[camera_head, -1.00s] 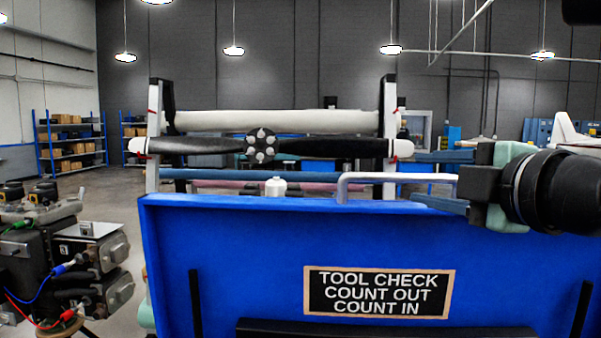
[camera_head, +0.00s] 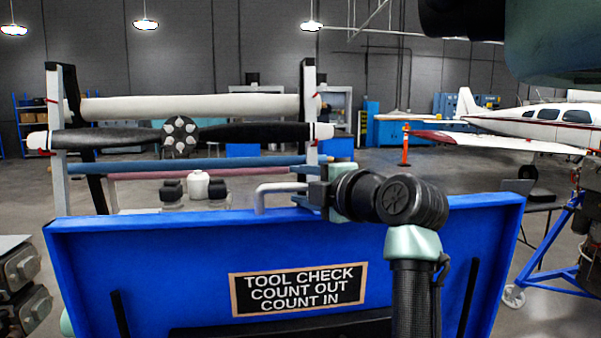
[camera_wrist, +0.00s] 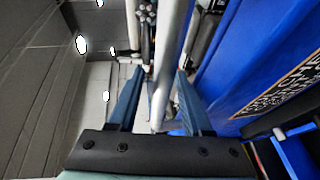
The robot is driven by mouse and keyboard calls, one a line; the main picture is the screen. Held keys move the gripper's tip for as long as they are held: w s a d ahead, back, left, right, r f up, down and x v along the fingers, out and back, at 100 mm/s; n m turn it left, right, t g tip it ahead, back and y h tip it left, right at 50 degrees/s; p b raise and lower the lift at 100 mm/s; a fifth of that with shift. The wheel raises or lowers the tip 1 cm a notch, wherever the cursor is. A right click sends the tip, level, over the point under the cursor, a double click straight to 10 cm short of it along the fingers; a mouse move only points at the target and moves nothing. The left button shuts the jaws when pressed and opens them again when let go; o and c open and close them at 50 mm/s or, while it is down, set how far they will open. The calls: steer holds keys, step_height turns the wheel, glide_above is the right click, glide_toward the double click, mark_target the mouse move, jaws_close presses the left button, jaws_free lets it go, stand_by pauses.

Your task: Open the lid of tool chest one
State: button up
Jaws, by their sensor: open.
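The blue lid (camera_head: 180,270) of the chest stands raised and near upright in the head view. Its inner face shows a black sign (camera_head: 298,289) reading "TOOL CHECK COUNT OUT COUNT IN". A pale grey bar handle (camera_head: 272,187) sits at the lid's top edge. My gripper (camera_head: 297,186) is at the handle's right part, its fingers open. In the wrist view, my gripper (camera_wrist: 160,75) has one finger on each side of a pale bar (camera_wrist: 165,85), and the blue lid (camera_wrist: 240,60) is at the right. Contact cannot be told. The chest body is hidden.
A stand with a propeller (camera_head: 180,137) is behind the lid at the left. Dark equipment (camera_head: 22,275) stands close at the lower left. A blue wheeled stand (camera_head: 545,265) is at the right, and a white airplane (camera_head: 545,120) is farther back. Grey floor is open behind.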

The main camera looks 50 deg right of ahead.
steer(key=shift+w+f, duration=0.1)
steer(key=shift+w, duration=0.15)
jaws_close()
steer(key=shift+f, duration=0.1)
stand_by(1.2)
